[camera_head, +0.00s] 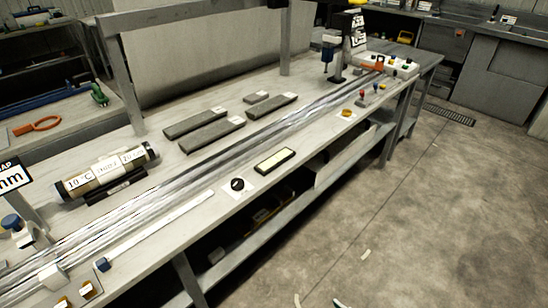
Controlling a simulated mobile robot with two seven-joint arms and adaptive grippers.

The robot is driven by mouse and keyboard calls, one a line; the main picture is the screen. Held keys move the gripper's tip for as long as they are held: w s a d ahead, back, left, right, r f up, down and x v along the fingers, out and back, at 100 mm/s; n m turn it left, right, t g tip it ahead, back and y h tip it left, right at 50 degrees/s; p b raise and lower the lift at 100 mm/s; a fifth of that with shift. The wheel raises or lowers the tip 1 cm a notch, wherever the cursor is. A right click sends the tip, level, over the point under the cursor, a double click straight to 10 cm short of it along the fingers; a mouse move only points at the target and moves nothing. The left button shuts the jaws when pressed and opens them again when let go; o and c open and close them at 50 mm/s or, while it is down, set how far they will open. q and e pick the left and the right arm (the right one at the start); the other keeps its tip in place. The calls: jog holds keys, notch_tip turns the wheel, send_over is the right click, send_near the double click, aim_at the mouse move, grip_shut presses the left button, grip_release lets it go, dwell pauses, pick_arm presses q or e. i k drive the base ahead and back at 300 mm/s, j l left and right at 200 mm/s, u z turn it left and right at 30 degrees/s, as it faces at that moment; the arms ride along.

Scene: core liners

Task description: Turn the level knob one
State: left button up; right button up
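A black round knob (237,184) sits on a white plate on the near edge strip of the long workbench (222,203). Next to it, to the right, is a dark-framed panel with a pale face (274,160). Farther along the same edge is a yellow-orange round part (346,113) on a white plate. No readable label tells which part is the level knob one, and the black knob's pointer direction is too small to tell. Neither of my grippers shows in this view.
A labelled cylinder (107,172) lies at left, with several grey slabs (211,133) behind the rails. Small red and blue knobs (362,94) and a control box (398,66) are farther right. The concrete floor (400,220) in front is mostly clear.

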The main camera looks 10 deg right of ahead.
aim_at(237, 184)
jog(key=k+j, duration=0.15)
jog(key=k, duration=0.25)
jog(key=k+j+u, duration=0.15)
jog(key=k, duration=0.25)
jog(key=k+j, duration=0.25)
jog(key=k, duration=0.15)
jog(key=u, duration=0.05)
